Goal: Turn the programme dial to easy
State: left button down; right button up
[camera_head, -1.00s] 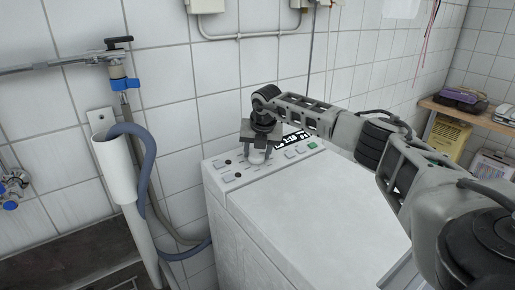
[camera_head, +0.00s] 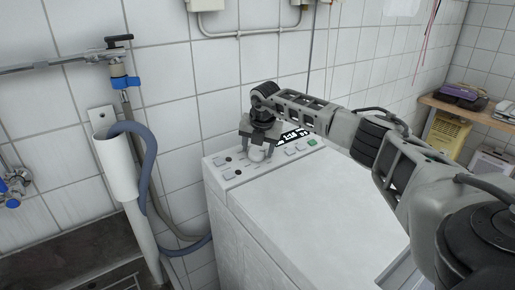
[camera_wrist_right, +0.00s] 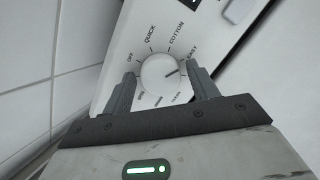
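The white round programme dial (camera_wrist_right: 160,73) is on the washing machine's control panel (camera_wrist_right: 112,62). In the right wrist view its dark pointer line points right and slightly up, toward the EASY label (camera_wrist_right: 193,52). OFF, QUICK and COTTON labels run around its upper side; the lower labels are partly unreadable. My right gripper (camera_wrist_right: 161,76) has one finger on each side of the dial, with narrow gaps seeming to show. In the head view the right gripper (camera_head: 257,150) stands above the panel, fingers down around the dial (camera_head: 256,155). My left gripper is not in view.
The white washing machine (camera_head: 300,215) stands against the tiled wall. A drain pipe (camera_head: 115,165) with a grey hose (camera_head: 150,160) and a tap (camera_head: 120,70) are at the left. A wooden shelf (camera_head: 465,108) is at the right.

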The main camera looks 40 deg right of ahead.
dwell(0.3)
jog(key=shift+s+a+r, duration=0.1)
jog(key=shift+r, duration=0.2)
jog(key=b+v, duration=0.1)
jog(key=v, duration=1.4)
jog(key=shift+s+r, duration=0.1)
jog(key=shift+r, duration=0.05)
